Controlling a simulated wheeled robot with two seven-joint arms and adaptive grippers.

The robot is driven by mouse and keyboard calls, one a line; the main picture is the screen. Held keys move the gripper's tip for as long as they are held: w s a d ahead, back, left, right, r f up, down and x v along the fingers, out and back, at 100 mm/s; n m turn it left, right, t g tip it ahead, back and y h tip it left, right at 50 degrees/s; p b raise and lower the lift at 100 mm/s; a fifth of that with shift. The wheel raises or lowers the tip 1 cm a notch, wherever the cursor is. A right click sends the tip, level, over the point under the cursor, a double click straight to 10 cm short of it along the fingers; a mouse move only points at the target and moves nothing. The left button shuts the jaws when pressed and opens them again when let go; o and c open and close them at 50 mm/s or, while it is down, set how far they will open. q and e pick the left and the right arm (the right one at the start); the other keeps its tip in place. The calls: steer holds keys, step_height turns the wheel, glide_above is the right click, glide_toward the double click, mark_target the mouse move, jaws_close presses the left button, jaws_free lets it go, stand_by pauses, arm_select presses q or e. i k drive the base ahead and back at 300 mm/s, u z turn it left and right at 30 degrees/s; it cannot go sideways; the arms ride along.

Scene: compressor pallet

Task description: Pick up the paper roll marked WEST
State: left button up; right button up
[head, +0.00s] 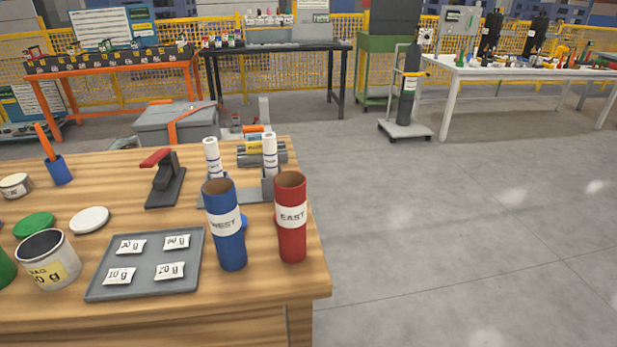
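A blue tube (226,225) labelled WEST stands upright near the right front of the wooden table, with an open, brown top. A red tube (290,218) labelled EAST stands upright just right of it. Behind them two thin white paper rolls stand upright, a left roll (212,157) and a right roll (269,152). Both have dark markings too small to read, so I cannot tell which says WEST. The tubes hide their lower parts. Neither of my grippers is in view.
A grey tray (146,268) with several weight-marked packets lies left of the blue tube on the wooden table (270,291). A red-handled stapler-like tool (166,180), white lid (89,220) and open can (48,262) stand further left. Floor is clear right of the table.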

mark_target(269, 139)
steer(key=z, duration=0.4)
steer(key=k, duration=0.95)
steer(key=z, duration=0.6)
steer(key=i, duration=1.5)
steer(key=u, duration=0.9)
steer(key=i, duration=0.9)
steer(key=u, duration=1.45)
steer(key=i, duration=0.3)
steer(key=u, duration=0.2)
